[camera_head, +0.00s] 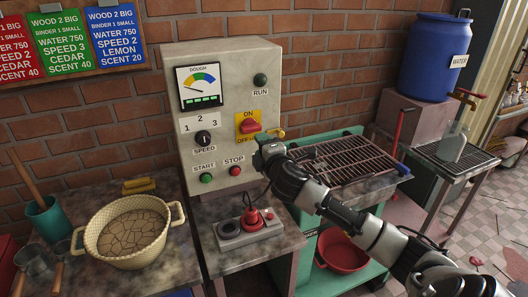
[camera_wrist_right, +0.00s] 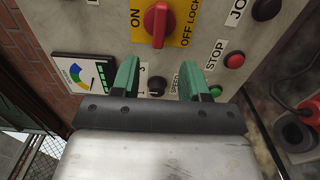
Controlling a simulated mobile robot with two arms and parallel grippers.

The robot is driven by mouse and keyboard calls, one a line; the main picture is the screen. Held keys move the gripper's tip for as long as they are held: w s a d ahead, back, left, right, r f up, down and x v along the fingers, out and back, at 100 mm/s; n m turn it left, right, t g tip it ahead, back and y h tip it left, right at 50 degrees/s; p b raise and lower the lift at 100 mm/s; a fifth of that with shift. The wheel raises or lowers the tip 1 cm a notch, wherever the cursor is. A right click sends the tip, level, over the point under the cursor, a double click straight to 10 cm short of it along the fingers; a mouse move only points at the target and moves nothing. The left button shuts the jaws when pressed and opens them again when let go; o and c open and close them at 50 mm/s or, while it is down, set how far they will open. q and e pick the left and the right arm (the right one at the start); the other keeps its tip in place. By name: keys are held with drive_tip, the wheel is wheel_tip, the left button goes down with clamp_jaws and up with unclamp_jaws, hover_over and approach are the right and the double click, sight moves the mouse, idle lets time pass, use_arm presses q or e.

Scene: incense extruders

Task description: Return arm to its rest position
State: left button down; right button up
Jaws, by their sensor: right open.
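My right arm reaches in from the lower right in the head view, and its gripper (camera_head: 264,157) is beside the right edge of the control panel (camera_head: 222,70). In the right wrist view its two green fingers (camera_wrist_right: 160,72) are apart with nothing between them, facing the panel. Beyond them show the red ON/OFF switch (camera_wrist_right: 158,24), the black speed knob (camera_wrist_right: 157,85), the red stop button (camera_wrist_right: 234,61) and the green start button (camera_wrist_right: 215,91). I cannot tell whether the fingertips touch the panel. My left gripper is in neither view.
A red-knobbed control box (camera_head: 250,224) stands on the counter below the panel. A wire rack (camera_head: 345,160) on a green frame lies behind my right arm, with a red basin (camera_head: 343,250) below. A cream two-handled pot (camera_head: 128,232) stands left, a blue water barrel (camera_head: 432,55) at back right.

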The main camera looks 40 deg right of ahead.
drive_tip(key=shift+s+a, duration=0.15)
drive_tip(key=shift+s, duration=0.45)
drive_tip(key=shift+f, duration=0.1)
